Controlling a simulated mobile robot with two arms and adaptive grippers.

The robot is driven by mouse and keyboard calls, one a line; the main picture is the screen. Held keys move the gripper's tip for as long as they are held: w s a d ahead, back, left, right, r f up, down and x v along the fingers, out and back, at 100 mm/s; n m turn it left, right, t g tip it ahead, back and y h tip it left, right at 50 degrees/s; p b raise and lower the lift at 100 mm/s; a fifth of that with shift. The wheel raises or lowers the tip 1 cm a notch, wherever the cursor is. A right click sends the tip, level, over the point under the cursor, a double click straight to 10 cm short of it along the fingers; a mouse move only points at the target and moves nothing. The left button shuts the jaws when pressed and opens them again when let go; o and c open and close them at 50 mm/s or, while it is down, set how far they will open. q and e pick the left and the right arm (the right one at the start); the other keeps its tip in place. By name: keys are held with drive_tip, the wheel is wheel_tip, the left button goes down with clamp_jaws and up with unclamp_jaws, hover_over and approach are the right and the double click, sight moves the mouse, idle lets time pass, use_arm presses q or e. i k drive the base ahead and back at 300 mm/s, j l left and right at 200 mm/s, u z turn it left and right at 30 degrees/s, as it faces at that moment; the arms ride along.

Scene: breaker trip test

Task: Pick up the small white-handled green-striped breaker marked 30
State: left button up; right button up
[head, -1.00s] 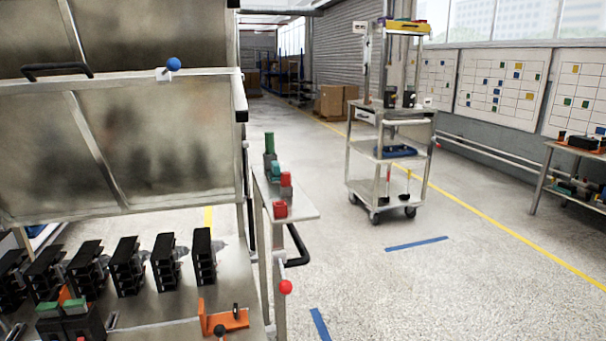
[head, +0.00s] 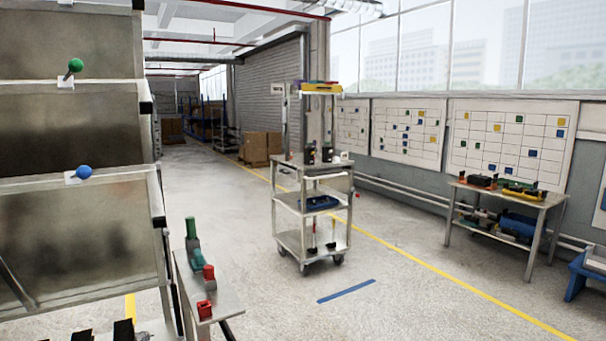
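I cannot make out the white-handled green-striped breaker marked 30 in the head view. Black breaker-like units (head: 123,330) show only their tops at the bottom left edge, below the metal panel. A small side shelf (head: 222,292) holds a green upright piece (head: 191,228), a teal and red piece (head: 208,273) and a red block (head: 205,309); no marking on them is readable. Neither of my grippers is in view.
A metal cabinet (head: 80,130) with green (head: 75,65) and blue (head: 84,172) knobs stands at left. A wheeled cart (head: 312,205) stands mid-floor. A table (head: 510,192) with tools stands at right under whiteboards (head: 508,138).

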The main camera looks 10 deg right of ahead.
sight(327, 157)
drive_tip(key=i+l+z, duration=0.95)
drive_tip(key=i+l+u, duration=0.15)
drive_tip(key=i, duration=0.35)
drive_tip(key=i+l+u, duration=0.15)
drive_tip(key=i, duration=0.3)
drive_tip(key=i+j+u, duration=0.1)
drive_tip(key=i+u, duration=0.25)
drive_tip(key=i, duration=0.25)
drive_tip(key=i+u, duration=0.35)
drive_tip(key=i, duration=0.25)
drive_tip(key=i+j+z, duration=0.25)
drive_tip(key=i, duration=0.25)
drive_tip(key=i+j+z, duration=0.25)
drive_tip(key=i, duration=0.25)
drive_tip(key=l, duration=0.1)
